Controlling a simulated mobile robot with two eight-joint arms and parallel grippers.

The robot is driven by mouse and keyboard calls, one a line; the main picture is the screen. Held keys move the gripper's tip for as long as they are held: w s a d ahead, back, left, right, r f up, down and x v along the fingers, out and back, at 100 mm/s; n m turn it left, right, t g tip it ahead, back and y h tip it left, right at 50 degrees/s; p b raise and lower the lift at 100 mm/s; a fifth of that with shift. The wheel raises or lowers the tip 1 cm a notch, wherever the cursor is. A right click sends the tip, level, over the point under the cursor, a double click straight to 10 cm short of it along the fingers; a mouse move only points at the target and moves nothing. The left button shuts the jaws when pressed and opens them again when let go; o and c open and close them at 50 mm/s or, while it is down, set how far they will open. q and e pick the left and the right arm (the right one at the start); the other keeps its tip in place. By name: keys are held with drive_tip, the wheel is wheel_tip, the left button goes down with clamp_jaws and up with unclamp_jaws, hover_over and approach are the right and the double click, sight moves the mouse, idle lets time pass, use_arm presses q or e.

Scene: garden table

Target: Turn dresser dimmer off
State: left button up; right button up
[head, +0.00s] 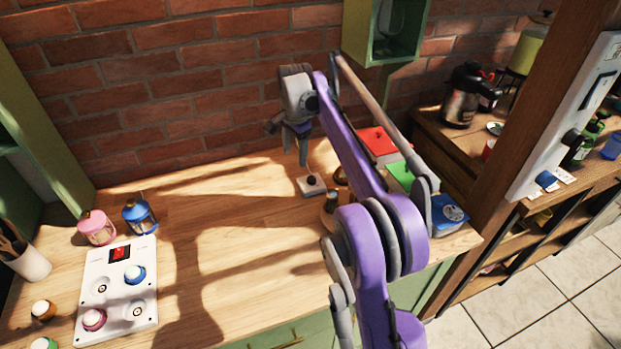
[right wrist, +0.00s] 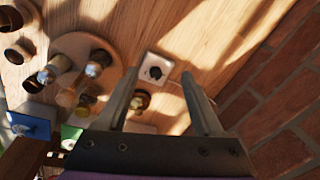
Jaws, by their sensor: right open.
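The dimmer (head: 312,183) is a small white square plate with a round black knob, lying on the wooden dresser top (head: 215,235). It also shows in the right wrist view (right wrist: 147,62), beyond and between my finger tips. My right gripper (head: 303,158) points down just above and slightly left of the dimmer in the head view. Its two fingers are spread and empty in the right wrist view (right wrist: 160,76), apart from the knob. My left gripper is not in view.
Red (head: 378,143), green (head: 400,174) and blue (head: 449,213) items lie right of the dimmer, partly behind my arm. A round wooden board with several small pieces (right wrist: 82,50) is close by. A white switch panel (head: 97,275) lies left. A brick wall (head: 190,90) stands behind.

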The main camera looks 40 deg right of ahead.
sight(312, 178)
drive_tip(key=w+d+f+m+g, duration=0.1)
drive_tip(key=d+f+m, duration=0.3)
drive_tip(key=d, duration=0.4)
drive_tip(key=f, duration=0.3)
drive_tip(key=f+b, duration=0.1)
drive_tip(key=f, duration=0.3)
drive_tip(key=w+f+b, duration=0.1)
drive_tip(key=f, duration=0.2)
drive_tip(key=shift+a+f, duration=0.2)
drive_tip(key=shift+f, duration=0.1)
clamp_jaws()
